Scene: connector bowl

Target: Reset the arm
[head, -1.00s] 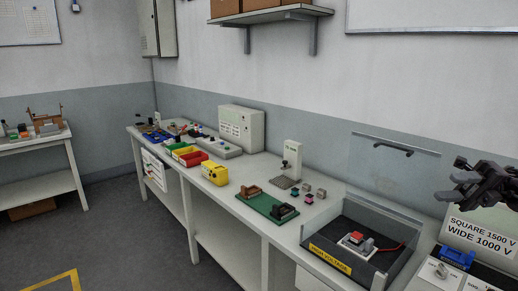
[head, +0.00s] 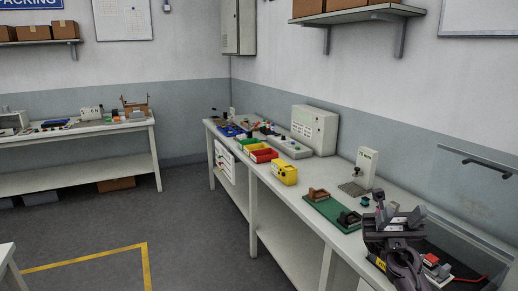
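My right gripper (head: 398,211) is at the lower right of the head view, in front of the near part of the long bench. Its two fingers point up in the picture and stand apart, with no object clearly held between them. It hides part of the high-voltage tray and some small parts behind it. My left gripper is out of view. No bowl can be made out.
The long bench (head: 343,238) carries a green board (head: 326,212), a yellow box (head: 285,173), red and yellow bins (head: 262,153), a grey cabinet (head: 315,128) and a white press-like stand (head: 366,166). A clear raised lid (head: 478,195) stands at right. Floor at left is open.

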